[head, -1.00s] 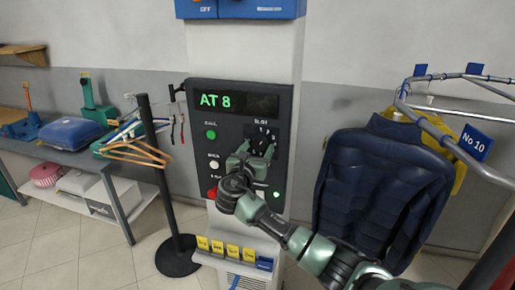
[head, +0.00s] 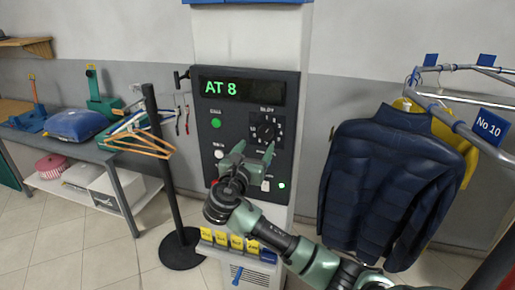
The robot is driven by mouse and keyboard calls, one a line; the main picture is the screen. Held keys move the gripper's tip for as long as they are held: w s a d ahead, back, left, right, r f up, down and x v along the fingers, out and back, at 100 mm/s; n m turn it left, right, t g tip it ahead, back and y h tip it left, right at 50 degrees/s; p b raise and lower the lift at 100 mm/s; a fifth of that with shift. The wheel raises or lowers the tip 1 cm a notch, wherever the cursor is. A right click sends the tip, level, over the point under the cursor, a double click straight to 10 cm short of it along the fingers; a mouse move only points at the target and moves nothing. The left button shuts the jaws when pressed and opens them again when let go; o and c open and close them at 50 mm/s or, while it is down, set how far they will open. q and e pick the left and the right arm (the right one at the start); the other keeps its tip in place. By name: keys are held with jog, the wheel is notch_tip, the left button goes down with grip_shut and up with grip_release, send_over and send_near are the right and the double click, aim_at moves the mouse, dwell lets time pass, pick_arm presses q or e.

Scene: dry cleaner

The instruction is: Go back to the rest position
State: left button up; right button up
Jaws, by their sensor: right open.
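My right gripper (head: 252,164) is open and empty, in front of the lower part of a dark control panel (head: 205,135). The panel's display (head: 240,90) reads "AT 8" in green. A black rotary dial (head: 267,130) shows just above the gripper. A green button (head: 216,123) and a white button (head: 219,154) are on the panel's left side. A small green light (head: 281,185) glows at its lower right. The gripper and wrist hide part of the panel's lower area. I cannot tell whether the fingers touch the panel. My left gripper is not in view.
A rail (head: 451,122) with a navy puffer jacket (head: 385,185) and a "No 10" tag stands right. A black post (head: 160,160) with hangers (head: 138,143) stands left, beside a table (head: 90,152). Yellow tags (head: 221,238) line a ledge below the panel.

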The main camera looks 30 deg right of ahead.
dwell(0.4)
jog(key=s+a+f+m+g+y+b, duration=0.1)
jog(key=s+f+m+g+y+b, duration=0.2)
jog(key=f, duration=1.9)
jog(key=s+a+f+m+g+y+b, duration=0.1)
jog(key=s+a+f+m+y+b, duration=0.2)
jog(key=f, duration=1.9)
jog(key=s+a+f+m+g+y+b, duration=0.1)
jog(key=s+f+m+g+y, duration=0.15)
jog(key=s+f, duration=0.65)
jog(key=s+a+f+m+g+y+b, duration=0.1)
jog(key=s+a+f+m+y, duration=0.15)
jog(key=s+f, duration=0.65)
jog(key=s+a+f+m+g+y+b, duration=0.1)
jog(key=s+f+m, duration=0.3)
jog(key=s, duration=0.6)
jog(key=s+a+f+m+g+b, duration=0.1)
jog(key=s+f+m, duration=0.3)
jog(key=s+f, duration=0.5)
jog(key=s+a+f+m+g+y+b, duration=0.1)
jog(key=s+a+f+m, duration=0.2)
jog(key=s+f, duration=0.4)
jog(key=s+m, duration=0.1)
jog(key=s, duration=0.5)
jog(key=shift+a+m+y, duration=0.25)
jog(key=shift+m+y, duration=0.05)
jog(key=shift+m, duration=0.1)
